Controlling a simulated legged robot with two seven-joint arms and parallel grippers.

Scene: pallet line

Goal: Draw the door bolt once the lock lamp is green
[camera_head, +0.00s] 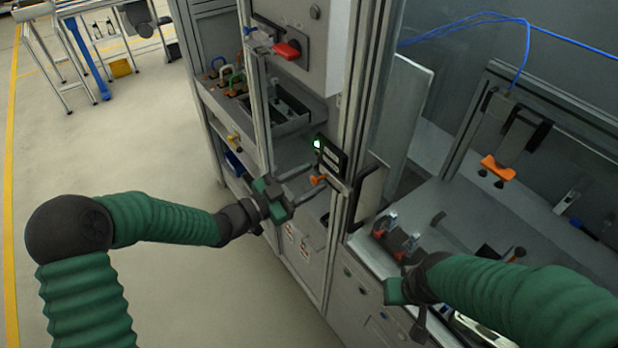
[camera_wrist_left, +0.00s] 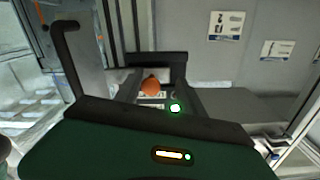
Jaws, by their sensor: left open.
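The lock lamp (camera_head: 317,144) glows green on a small black box (camera_head: 331,156) on the door-frame post. The door bolt's orange knob (camera_head: 318,180) sticks out just below that box. My left gripper (camera_head: 311,181) is open, its fingers reaching toward the knob. In the left wrist view the orange knob (camera_wrist_left: 151,85) shows between the dark fingers; I see no clear contact. A green light also shows there, just below the knob. The rest of the bolt is mostly hidden. My right gripper (camera_head: 408,300) hangs low over the bench front; its fingers are unclear.
A red switch handle (camera_head: 287,50) is on the grey cabinet above. Coloured padlocks (camera_head: 228,78) stand on a shelf at left. Right of the post, the bench (camera_head: 480,215) holds clamps and an orange-handled part (camera_head: 498,168).

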